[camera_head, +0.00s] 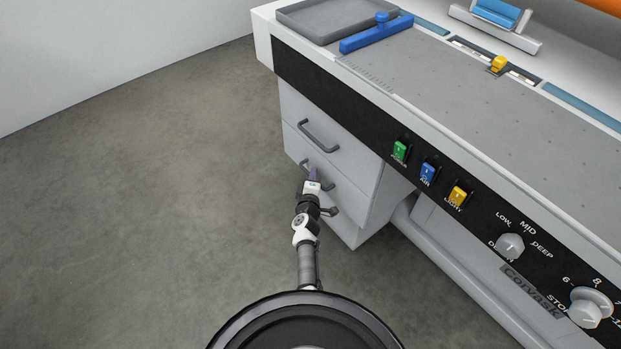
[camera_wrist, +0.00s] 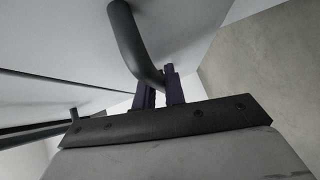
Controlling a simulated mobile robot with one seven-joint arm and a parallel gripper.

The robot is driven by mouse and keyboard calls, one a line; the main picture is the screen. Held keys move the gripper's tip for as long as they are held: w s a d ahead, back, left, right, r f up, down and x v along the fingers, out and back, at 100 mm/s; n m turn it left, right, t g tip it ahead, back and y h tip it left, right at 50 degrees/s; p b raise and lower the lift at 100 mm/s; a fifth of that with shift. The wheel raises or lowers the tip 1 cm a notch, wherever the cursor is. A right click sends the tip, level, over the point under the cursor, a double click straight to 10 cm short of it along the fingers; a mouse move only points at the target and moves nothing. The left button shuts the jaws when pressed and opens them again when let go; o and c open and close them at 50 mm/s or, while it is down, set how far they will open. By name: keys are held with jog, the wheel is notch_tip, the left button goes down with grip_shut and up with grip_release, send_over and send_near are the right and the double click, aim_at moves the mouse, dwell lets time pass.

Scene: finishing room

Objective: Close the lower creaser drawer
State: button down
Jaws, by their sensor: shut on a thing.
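The creaser's lower drawer (camera_head: 346,191) has a light grey front below the upper drawer. Its dark bar handle (camera_wrist: 127,35) rises from between the fingers in the wrist view. My gripper (camera_head: 313,175) is at this handle, low in front of the drawer. In the wrist view its two purple fingers (camera_wrist: 160,92) stand on either side of the bar, shut on it. How far the drawer stands out is hard to tell.
The upper drawer (camera_head: 345,153) has its own dark handle (camera_head: 319,136). The creaser's black control panel (camera_head: 380,128) overhangs the drawers, with green, blue and yellow switches and knobs. A grey tray (camera_head: 335,17) lies on top. The floor (camera_head: 130,190) to the left is clear.

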jog(key=c, duration=1.5)
grip_release()
jog(key=shift+w+d, duration=0.15)
jog(key=shift+d, duration=0.1)
jog(key=shift+r, duration=0.15)
jog(key=s+p, duration=0.1)
jog(key=s, duration=0.3)
jog(key=s+a+r+p, duration=0.1)
jog(key=s, duration=0.4)
jog(key=s+a+p, duration=0.1)
jog(key=s+p, duration=0.1)
jog(key=s, duration=0.2)
jog(key=shift+s+a+r, duration=0.1)
jog(key=shift+s+r, duration=0.2)
jog(key=shift+s, duration=0.05)
